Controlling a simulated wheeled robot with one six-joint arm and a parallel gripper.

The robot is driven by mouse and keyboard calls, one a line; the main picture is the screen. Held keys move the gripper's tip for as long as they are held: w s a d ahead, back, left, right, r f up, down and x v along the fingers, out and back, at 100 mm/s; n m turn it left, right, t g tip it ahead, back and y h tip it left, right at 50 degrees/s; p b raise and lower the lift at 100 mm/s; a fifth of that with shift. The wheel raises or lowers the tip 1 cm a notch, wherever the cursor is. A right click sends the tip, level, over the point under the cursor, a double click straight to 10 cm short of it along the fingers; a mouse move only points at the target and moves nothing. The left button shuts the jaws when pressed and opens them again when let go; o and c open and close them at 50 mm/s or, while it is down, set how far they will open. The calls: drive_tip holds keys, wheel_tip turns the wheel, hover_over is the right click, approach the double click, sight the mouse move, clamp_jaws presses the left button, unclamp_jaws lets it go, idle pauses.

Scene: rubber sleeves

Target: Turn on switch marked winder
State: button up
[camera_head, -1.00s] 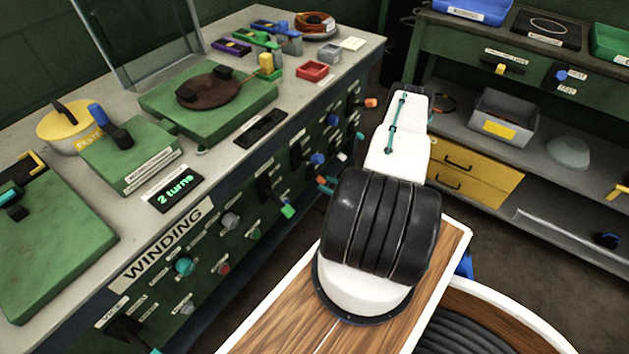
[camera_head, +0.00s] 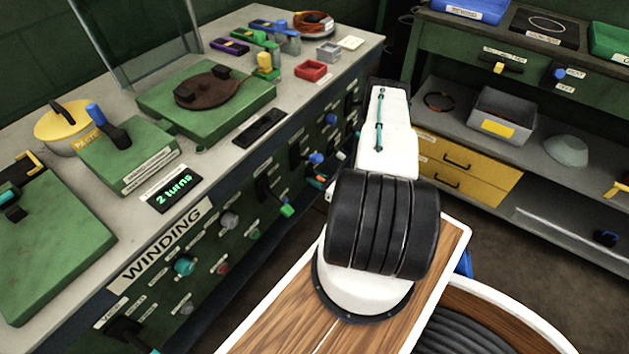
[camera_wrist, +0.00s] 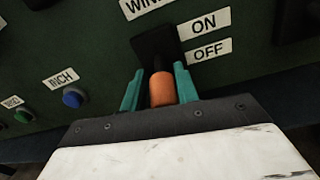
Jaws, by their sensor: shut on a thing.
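In the wrist view, a switch with an orange-tipped handle (camera_wrist: 162,92) stands out from a black base plate (camera_wrist: 155,42) on the dark green panel. A label partly cut off at the top edge (camera_wrist: 146,8) reads "WIN". An ON label (camera_wrist: 203,23) sits beside the plate, with an OFF label (camera_wrist: 210,50) below it. My gripper (camera_wrist: 158,76) is shut on the orange handle, with one teal finger on each side. The handle points out and down in this view; its exact setting is hard to tell.
A blue button (camera_wrist: 73,98) marked INCH is left of the switch in the wrist view. In the head view, the winding bench (camera_head: 232,146) has several other knobs and levers on its front. A shelf unit with yellow drawers (camera_head: 470,170) stands to the right.

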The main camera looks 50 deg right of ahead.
drive_tip(key=shift+f, duration=0.1)
drive_tip(key=shift+c, duration=0.8)
drive_tip(key=shift+s+g, duration=0.1)
drive_tip(key=shift+g, duration=0.3)
drive_tip(key=g, duration=0.1)
drive_tip(key=r+g, duration=0.1)
drive_tip(key=g, duration=0.1)
drive_tip(key=shift+s+d+r, duration=0.1)
drive_tip(key=shift+s, duration=0.05)
drive_tip(key=shift+s+r+g+h, duration=0.1)
drive_tip(key=shift+r+g+h, duration=0.15)
drive_tip(key=shift+g, duration=0.7)
drive_tip(key=shift+r+g+h, duration=0.15)
drive_tip(key=shift+r+g, duration=0.05)
drive_tip(key=shift+g, duration=0.75)
drive_tip(key=o, duration=1)
drive_tip(key=shift+r, duration=0.1)
drive_tip(key=shift+d, duration=0.1)
drive_tip(key=v, duration=0.7)
drive_tip(key=shift+r, duration=0.35)
